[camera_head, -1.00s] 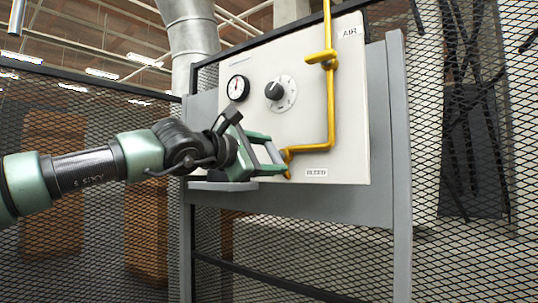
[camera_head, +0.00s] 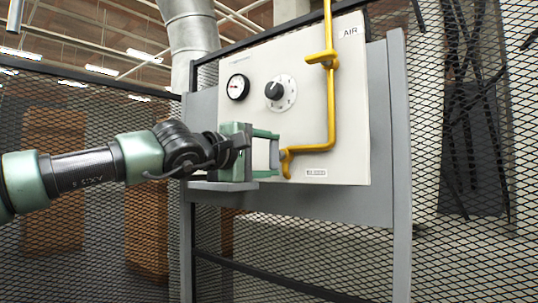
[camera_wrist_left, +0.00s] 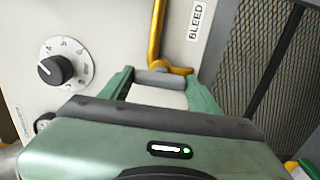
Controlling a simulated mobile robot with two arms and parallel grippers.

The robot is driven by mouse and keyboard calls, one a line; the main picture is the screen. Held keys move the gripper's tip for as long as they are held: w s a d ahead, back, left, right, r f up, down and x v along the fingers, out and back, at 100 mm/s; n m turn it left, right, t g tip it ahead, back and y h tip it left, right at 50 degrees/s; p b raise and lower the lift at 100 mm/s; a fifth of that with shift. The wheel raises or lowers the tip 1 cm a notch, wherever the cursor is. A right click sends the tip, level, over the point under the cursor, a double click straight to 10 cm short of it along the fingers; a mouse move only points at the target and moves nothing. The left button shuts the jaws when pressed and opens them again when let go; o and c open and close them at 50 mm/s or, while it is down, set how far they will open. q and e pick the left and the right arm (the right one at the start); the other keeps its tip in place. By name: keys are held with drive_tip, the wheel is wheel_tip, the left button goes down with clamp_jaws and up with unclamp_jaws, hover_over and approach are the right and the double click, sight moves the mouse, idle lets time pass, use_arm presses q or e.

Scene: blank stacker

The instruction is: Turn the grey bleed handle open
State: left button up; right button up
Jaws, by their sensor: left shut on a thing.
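The grey bleed handle (camera_wrist_left: 158,78) shows in the left wrist view as a short grey bar at the end of the yellow pipe (camera_wrist_left: 157,35). It lies between the two green fingers of my left gripper (camera_wrist_left: 160,82), which is shut on it. My right gripper is not in view.
The pale panel (camera_head: 350,100) carries a round gauge (camera_head: 238,87) with a reddish needle lying roughly level, and a black dial knob (camera_head: 273,90). A grey ledge (camera_head: 215,186) sits just under my gripper. Wire mesh fencing (camera_head: 480,240) stands around.

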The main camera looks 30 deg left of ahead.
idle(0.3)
use_arm(q)
drive_tip(key=o, duration=1.4)
drive_tip(key=shift+s, duration=0.1)
drive_tip(key=s, duration=0.2)
drive_tip(key=s+b, duration=0.1)
drive_tip(key=s, duration=0.2)
drive_tip(key=s+b, duration=0.1)
drive_tip(key=s, duration=0.1)
drive_tip(key=shift+s+a, duration=0.25)
drive_tip(key=shift+a, duration=0.05)
drive_tip(key=shift+f, duration=0.1)
